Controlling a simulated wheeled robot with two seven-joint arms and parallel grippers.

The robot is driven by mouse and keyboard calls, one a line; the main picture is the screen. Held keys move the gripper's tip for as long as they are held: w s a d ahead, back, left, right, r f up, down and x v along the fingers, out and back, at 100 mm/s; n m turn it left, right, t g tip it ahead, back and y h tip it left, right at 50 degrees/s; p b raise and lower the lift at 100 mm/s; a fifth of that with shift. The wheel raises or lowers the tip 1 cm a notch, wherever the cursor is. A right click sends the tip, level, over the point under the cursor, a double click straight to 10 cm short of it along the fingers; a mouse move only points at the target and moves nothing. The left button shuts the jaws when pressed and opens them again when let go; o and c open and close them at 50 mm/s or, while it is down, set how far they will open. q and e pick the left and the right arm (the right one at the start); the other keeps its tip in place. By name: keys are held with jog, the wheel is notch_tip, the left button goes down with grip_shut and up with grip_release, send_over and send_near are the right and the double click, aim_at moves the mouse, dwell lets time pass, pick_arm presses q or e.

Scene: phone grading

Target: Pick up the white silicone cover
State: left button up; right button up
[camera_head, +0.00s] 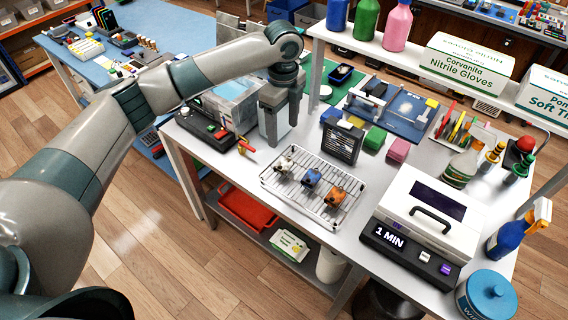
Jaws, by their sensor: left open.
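A small white item (284,164), which looks like the white silicone cover, sits at the left end of a wire rack (292,199) on the table. A blue item (311,178) and an orange item (335,197) sit to its right on the same rack. My left gripper (281,134) points down, open, just behind and above the white item, apart from it. Whether anything stands between its fingers is hard to tell. My right gripper is not in view.
A black fan-like unit (342,141) stands close behind the rack. A clear box (228,100) and a black device (203,128) are left of my gripper. A white machine (428,213) with a "1 MIN" display is at right.

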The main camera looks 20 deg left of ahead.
pick_arm(q)
jog(key=p, duration=0.3)
send_over(284, 163)
jog(key=f, duration=0.5)
jog(key=s+f, duration=0.1)
jog(key=f, duration=0.2)
jog(key=shift+f, duration=0.1)
jog(key=shift+w+f, duration=0.1)
jog(key=shift+f, duration=0.35)
jog(key=shift+w+f+p, duration=0.1)
jog(key=shift+f+p, duration=0.2)
jog(key=shift+f, duration=0.1)
jog(key=f, duration=0.1)
jog(key=f+p, duration=0.2)
jog(key=shift+w+f, duration=0.3)
jog(key=shift+f, duration=0.4)
jog(key=shift+c, duration=0.6)
jog(key=c, duration=1)
